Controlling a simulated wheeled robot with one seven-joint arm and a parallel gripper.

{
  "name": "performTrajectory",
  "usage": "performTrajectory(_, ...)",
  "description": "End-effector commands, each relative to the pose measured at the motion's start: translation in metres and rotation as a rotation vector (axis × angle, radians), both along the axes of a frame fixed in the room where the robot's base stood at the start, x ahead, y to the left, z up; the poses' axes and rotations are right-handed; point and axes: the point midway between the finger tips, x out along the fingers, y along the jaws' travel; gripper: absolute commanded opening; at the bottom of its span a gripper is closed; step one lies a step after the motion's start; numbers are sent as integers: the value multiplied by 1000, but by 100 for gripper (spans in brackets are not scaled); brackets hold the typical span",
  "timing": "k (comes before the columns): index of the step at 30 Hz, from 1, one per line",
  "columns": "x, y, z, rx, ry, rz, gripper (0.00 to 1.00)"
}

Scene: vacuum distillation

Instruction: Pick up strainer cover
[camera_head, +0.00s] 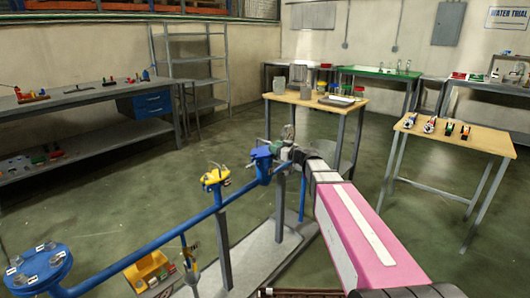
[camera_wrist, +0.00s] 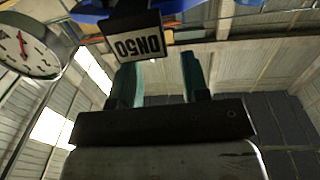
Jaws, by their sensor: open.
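The blue pipe line (camera_head: 150,235) carries a blue fitting (camera_head: 262,153) at its far end, which may be the strainer; I cannot single out its cover. My gripper (camera_head: 284,150) is close beside this fitting, partly hidden by my arm. In the wrist view, my gripper's two teal fingers (camera_wrist: 160,80) are apart, with no clear sign of anything held.
A round gauge (camera_wrist: 27,45) is at the left in the wrist view. A yellow valve (camera_head: 214,177) stands on the pipe, and a large blue flange (camera_head: 38,268) ends it. A wooden table (camera_head: 460,133) stands right; green floor around it is clear.

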Motion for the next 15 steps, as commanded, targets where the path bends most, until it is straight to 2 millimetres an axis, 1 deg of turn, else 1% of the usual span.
performTrajectory(1, 5, 5, 0, 0, 0, 1, 42)
performTrajectory(5, 9, 9, 0, 1, 1, -1, 42)
performTrajectory(8, 15, 14, 1, 0, 0, 0, 42)
performTrajectory(15, 40, 38, 4, 0, 0, 1, 42)
